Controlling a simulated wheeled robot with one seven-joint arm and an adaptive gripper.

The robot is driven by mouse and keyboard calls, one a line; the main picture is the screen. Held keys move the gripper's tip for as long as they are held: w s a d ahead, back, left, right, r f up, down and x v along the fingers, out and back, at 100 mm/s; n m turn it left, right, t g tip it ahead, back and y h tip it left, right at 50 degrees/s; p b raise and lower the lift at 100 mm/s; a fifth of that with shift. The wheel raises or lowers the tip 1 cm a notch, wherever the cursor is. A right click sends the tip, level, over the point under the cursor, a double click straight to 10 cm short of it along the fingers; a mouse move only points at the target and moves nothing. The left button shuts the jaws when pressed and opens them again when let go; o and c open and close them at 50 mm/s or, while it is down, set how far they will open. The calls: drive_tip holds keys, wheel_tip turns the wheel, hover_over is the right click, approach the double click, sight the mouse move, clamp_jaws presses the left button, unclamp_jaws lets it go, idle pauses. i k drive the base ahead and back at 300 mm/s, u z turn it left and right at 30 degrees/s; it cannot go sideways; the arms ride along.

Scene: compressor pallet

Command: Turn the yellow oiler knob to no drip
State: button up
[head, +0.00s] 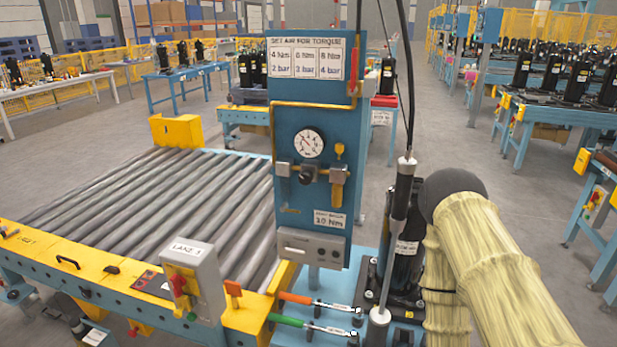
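The small yellow oiler knob (339,150) sits on top of the oiler (337,185), at the right of the air unit on the blue panel (296,230). It is too small to tell its setting. A round white pressure gauge (308,143) is up and to the left of it, above a black regulator knob (306,174). My arm, in a pale yellow sleeve, is at the right and apart from the panel. My gripper is not in view.
A hanging tool (400,205) on a cable stands between the panel and my arm. Black compressors (408,245) are behind it. Orange (296,298) and green (288,320) handled wrenches lie below. A grey switch box (194,280) and roller conveyor (150,200) are at left.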

sight(338, 148)
drive_tip(key=z, duration=1.65)
drive_tip(key=k, duration=0.8)
drive_tip(key=u, duration=1.65)
drive_tip(key=i, duration=0.5)
drive_tip(key=u, duration=0.05)
